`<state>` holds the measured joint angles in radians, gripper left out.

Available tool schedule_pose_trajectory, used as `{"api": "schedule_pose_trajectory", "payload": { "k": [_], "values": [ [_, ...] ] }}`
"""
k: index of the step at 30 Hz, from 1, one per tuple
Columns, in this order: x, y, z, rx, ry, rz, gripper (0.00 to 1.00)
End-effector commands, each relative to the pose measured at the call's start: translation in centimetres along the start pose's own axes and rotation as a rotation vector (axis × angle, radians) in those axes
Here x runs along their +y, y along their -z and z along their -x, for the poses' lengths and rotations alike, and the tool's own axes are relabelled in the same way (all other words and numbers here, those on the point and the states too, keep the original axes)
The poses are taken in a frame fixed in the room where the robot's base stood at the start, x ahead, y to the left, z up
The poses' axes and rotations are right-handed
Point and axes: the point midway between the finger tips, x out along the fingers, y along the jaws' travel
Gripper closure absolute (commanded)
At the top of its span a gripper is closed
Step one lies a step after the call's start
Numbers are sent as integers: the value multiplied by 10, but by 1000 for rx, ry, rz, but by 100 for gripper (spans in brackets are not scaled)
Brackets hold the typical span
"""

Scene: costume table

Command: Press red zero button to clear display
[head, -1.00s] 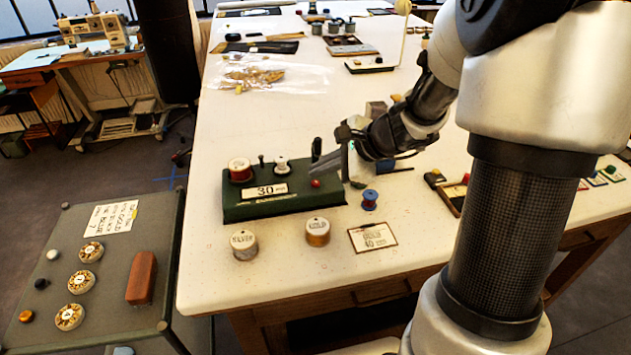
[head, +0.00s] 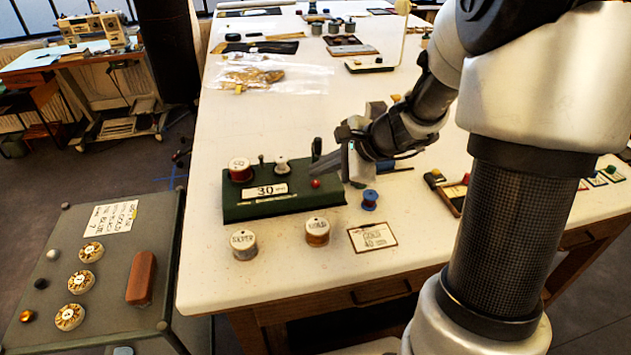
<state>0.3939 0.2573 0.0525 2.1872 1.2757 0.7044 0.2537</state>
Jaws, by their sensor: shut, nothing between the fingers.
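The red button (head: 315,183) sits on the right part of the green device (head: 240,210) on the white table. The device's white display (head: 266,191) reads 30. A red spool (head: 240,170) and a white spool (head: 282,165) stand on the device. My gripper (head: 318,170) is shut and empty, with its fingers pointing left just above and behind the red button. I cannot tell whether the tips touch the device.
A silver-labelled spool (head: 244,244), a gold-labelled spool (head: 317,231) and a card marked 40 (head: 373,237) lie in front of the device. A blue spool (head: 369,199) stands to its right. A plastic bag (head: 265,76) lies behind; the table between is clear.

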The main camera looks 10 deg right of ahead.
Motion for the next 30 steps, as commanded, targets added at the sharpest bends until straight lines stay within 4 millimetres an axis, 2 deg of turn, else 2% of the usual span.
{"api": "schedule_pose_trajectory", "payload": {
  "k": [30],
  "values": [
    [6,6,-8,0,0,0,100]
  ]
}}
